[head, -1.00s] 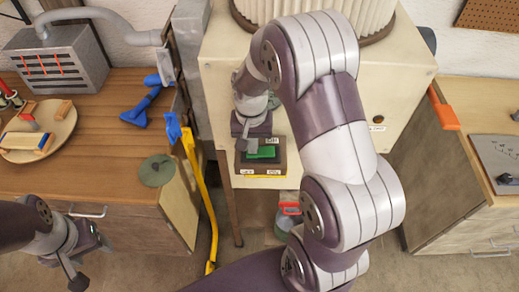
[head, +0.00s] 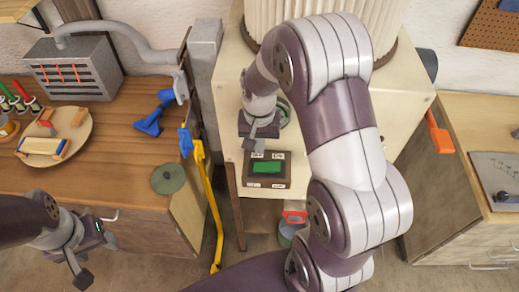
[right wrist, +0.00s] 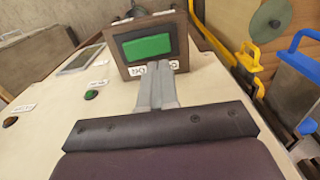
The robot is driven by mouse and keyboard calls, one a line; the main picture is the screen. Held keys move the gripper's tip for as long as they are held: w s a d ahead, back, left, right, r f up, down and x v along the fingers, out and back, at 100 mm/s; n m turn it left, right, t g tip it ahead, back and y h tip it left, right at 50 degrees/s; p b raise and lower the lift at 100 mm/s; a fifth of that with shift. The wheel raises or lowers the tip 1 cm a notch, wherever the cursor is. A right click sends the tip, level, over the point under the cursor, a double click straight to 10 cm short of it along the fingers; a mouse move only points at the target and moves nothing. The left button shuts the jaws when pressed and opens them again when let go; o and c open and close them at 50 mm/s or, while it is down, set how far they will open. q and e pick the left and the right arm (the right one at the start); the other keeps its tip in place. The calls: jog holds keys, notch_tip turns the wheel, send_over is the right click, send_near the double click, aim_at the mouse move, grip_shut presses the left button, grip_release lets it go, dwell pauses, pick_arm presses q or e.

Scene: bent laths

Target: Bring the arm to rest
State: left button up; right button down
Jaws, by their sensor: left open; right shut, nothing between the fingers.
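My right arm reaches over the cream machine (head: 225,110), its upper links crossing the middle of the head view. My right gripper (head: 254,146) is just behind the brown box with a green panel (head: 267,169). In the right wrist view its fingers (right wrist: 161,72) are together and empty, in front of the green-panelled box (right wrist: 148,47); whether they touch it I cannot tell. My left gripper (head: 95,258) is open and empty at the lower left, in front of the wooden bench.
The wooden bench (head: 110,150) at left holds a round wooden tray (head: 75,155), a blue tool (head: 153,115) and a green disc (head: 167,179). A yellow bar (head: 208,200) stands beside the machine. Another bench (head: 470,125) is at right. A green button (right wrist: 92,95) is on the machine.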

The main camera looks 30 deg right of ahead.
jog(key=s+f+b, duration=0.1)
jog(key=b, duration=0.1)
jog(key=s+a+f+n+b, duration=0.1)
jog(key=f+b, duration=0.1)
jog(key=s+a+f+n+b, duration=0.1)
jog(key=b, duration=0.1)
jog(key=shift+a+f+t, duration=0.15)
jog(key=shift+a+t, duration=0.1)
jog(key=shift+t, duration=0.05)
jog(key=s+a+f+n+b, duration=0.3)
jog(key=s+n+b, duration=0.1)
jog(key=s+b, duration=0.1)
jog(key=shift+s+t, duration=0.4)
jog(key=shift+s, duration=0.25)
jog(key=shift+f, duration=0.1)
